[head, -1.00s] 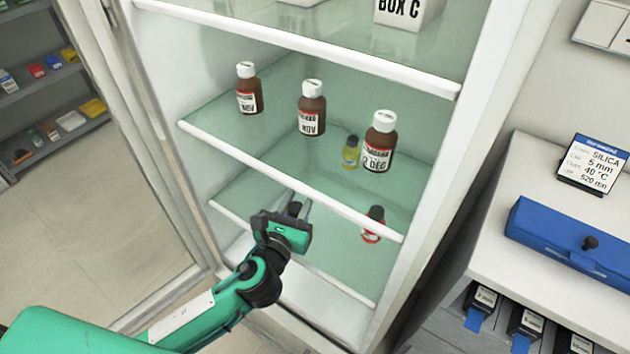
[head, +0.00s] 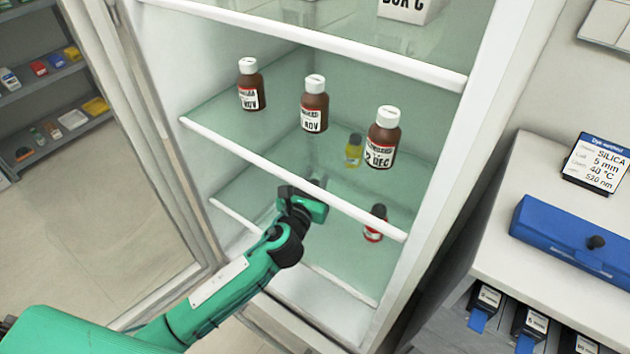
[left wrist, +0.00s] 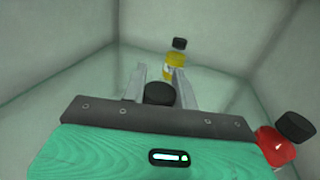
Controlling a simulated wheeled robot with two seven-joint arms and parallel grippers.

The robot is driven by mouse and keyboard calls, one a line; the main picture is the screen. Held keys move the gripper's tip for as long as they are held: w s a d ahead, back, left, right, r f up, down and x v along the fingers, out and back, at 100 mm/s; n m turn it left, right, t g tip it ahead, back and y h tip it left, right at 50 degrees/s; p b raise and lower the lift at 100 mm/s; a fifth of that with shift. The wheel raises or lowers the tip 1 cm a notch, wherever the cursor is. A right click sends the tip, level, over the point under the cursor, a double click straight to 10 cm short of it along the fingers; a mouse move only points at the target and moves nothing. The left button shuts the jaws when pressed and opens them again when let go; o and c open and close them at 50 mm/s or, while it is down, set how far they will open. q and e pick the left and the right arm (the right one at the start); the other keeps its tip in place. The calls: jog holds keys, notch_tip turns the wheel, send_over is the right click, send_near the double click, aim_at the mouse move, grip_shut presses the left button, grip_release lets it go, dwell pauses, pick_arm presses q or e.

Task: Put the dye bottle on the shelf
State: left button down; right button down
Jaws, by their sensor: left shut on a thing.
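My left gripper (head: 315,184) reaches into the open cabinet, below the glass shelf with the brown bottles. In the left wrist view its fingers (left wrist: 160,85) are shut on a small bottle, of which only the black cap (left wrist: 160,94) shows. The bottle's body is hidden behind the gripper, so I cannot tell its colour or whether it touches the shelf (head: 335,262). A red dye bottle (head: 375,224) with a black cap stands to the right of the gripper. A yellow bottle (head: 353,150) stands farther back, seemingly on the same lower level, seen through the glass. My right gripper is out of view.
Brown bottles (head: 250,84), (head: 314,104), (head: 383,138) stand on the glass shelf above; its white front edge (head: 290,180) runs just over my gripper. The cabinet's right wall is close to the red bottle. A blue box (head: 570,240) sits on the counter at right.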

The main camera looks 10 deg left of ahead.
pick_arm(q)
jog(key=shift+f, duration=0.15)
jog(key=c, duration=1.1)
grip_release()
jog(key=shift+s, duration=0.1)
jog(key=s, duration=0.4)
jog(key=s+a, duration=0.1)
jog(key=s, duration=0.6)
jog(key=shift+s+a+r, duration=0.2)
jog(key=shift+s+a, duration=0.05)
jog(key=shift+s, duration=0.1)
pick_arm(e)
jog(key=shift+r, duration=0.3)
